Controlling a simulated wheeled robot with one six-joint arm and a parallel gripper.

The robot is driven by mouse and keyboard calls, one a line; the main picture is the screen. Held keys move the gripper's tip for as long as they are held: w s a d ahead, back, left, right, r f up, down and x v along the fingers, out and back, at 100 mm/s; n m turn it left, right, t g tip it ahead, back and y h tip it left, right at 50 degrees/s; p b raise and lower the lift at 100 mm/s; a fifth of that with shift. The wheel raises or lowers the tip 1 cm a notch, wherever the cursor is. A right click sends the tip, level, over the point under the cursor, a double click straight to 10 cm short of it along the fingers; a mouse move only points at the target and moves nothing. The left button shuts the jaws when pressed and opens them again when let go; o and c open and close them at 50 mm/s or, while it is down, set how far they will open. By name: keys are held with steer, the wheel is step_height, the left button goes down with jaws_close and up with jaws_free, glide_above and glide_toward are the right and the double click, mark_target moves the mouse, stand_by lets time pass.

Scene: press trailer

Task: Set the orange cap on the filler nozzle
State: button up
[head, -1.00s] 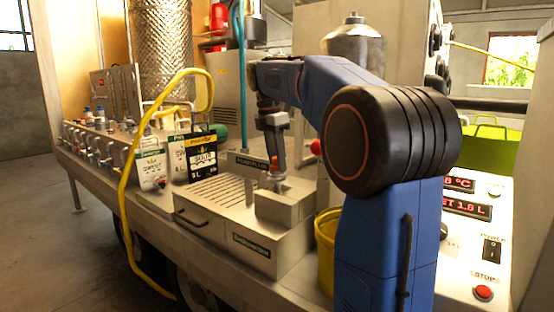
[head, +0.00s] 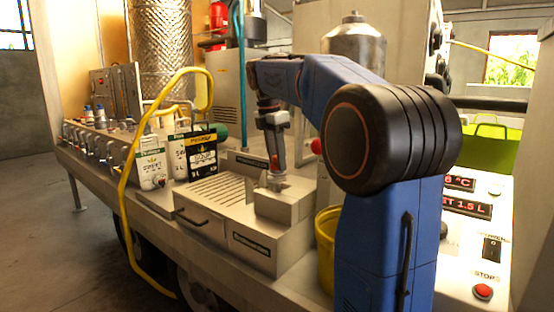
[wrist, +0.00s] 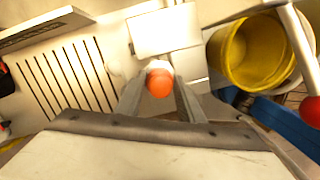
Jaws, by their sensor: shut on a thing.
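The orange cap (wrist: 160,83) is between the two fingertips of my gripper (wrist: 160,90) in the wrist view. In the head view my gripper (head: 276,163) points down with a small bit of the orange cap (head: 273,159) showing at its fingers. It is over the grey block (head: 284,205) at the right end of the slotted drip tray. A small pale metal piece, perhaps the filler nozzle (head: 277,184), shows just below the fingers. A whitish part also shows right behind the cap in the wrist view. Whether cap and nozzle touch I cannot tell.
Pouches (head: 202,152) stand left of the slotted tray (head: 222,190). A yellow bucket (head: 326,240) is right of the block. A red ball-shaped knob (head: 317,146) is close to my gripper's right. A yellow hose (head: 124,200) loops at the left.

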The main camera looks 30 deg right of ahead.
mark_target(272, 165)
steer(key=shift+f, duration=0.6)
steer(key=o, duration=1)
steer(key=shift+c, duration=0.2)
steer(key=shift+r, duration=0.1)
step_height(272, 165, up, 11)
steer(key=a, duration=0.1)
steer(key=shift+w+a, duration=0.15)
steer(key=shift+a, duration=0.2)
stand_by(0.7)
